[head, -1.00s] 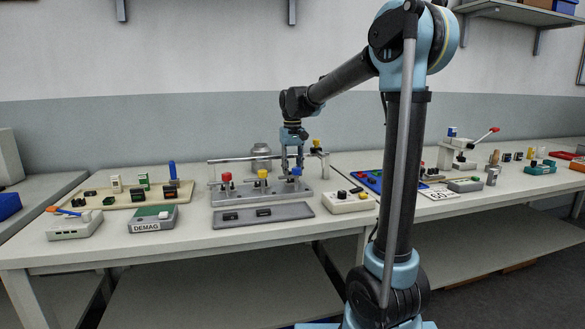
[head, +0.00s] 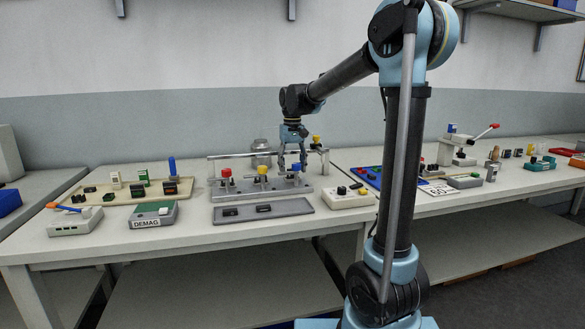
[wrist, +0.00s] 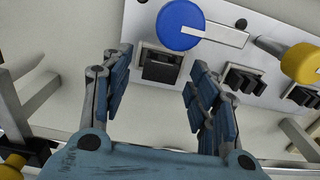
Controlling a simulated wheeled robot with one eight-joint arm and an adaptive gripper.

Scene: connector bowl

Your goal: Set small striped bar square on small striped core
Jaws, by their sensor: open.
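I cannot make out a striped bar or a striped core in either view; no stripes show at this size. My gripper (head: 292,163) is open over the right part of a grey fixture (head: 228,197) on the bench. In the wrist view its fingers (wrist: 158,72) are spread with nothing held. Ahead of and between them is a black square piece in a pale frame (wrist: 161,66). Just beyond it is a round blue knob (wrist: 178,24) with a pale flat bar to its right. The gripper appears apart from both.
A yellow knob (wrist: 303,63) and black switch-like pieces (wrist: 241,79) lie to the right in the wrist view. A grey tray (head: 285,208) lies in front of the fixture, a white box (head: 348,198) to its right. A metal rail (head: 235,156) runs behind.

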